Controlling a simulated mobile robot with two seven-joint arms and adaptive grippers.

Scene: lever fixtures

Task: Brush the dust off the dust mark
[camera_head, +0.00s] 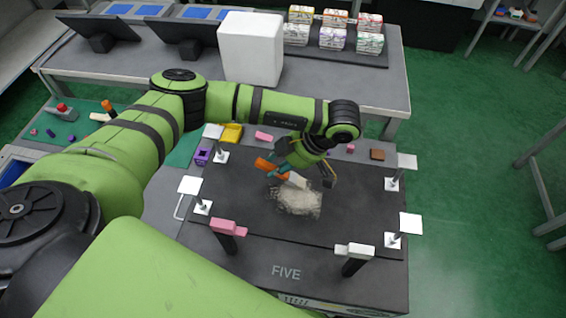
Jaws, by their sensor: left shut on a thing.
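The dust mark (300,202) is a pale beige, grainy patch on the dark mat (365,205) in the middle of the table. My left gripper (280,170) is just behind the patch, shut on a brush with an orange handle (264,164). The brush's pale head (297,181) points right and down, at the far edge of the dust. I cannot tell whether the bristles touch the mat. The gripper hides the middle of the brush. My right gripper is not in view.
White-topped posts (411,224) stand at the mat's sides. A pink-topped post (229,227) and a white-topped post (355,251) stand at the front. Small blocks and a yellow tray (232,132) lie behind. A back table holds a white box (251,48). The mat right of the dust is clear.

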